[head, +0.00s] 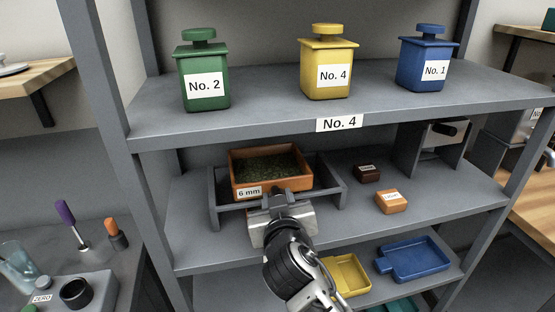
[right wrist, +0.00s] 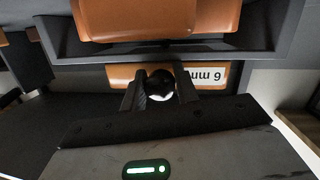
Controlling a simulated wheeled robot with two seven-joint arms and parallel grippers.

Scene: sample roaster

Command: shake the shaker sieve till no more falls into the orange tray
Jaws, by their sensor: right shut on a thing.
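The shaker sieve (head: 300,184) is an orange-brown box labelled "6 mm". It sits in a grey frame (head: 333,190) on the middle shelf, with green beans (head: 268,167) spread inside. My right gripper (head: 279,195) is shut on the dark round knob (right wrist: 160,85) at the sieve's front. The sieve's front wall shows in the right wrist view (right wrist: 122,74), label upside down. Across the grey rail there is a larger orange body (right wrist: 150,18), which looks like the orange tray; the head view hides it and its contents. My left gripper is out of view.
Green (head: 204,78), yellow (head: 327,72) and blue (head: 426,64) canisters stand on the shelf above. A dark block (head: 367,174) and an orange block (head: 391,202) lie right of the frame. Yellow (head: 352,275) and blue (head: 412,260) trays sit on the shelf below.

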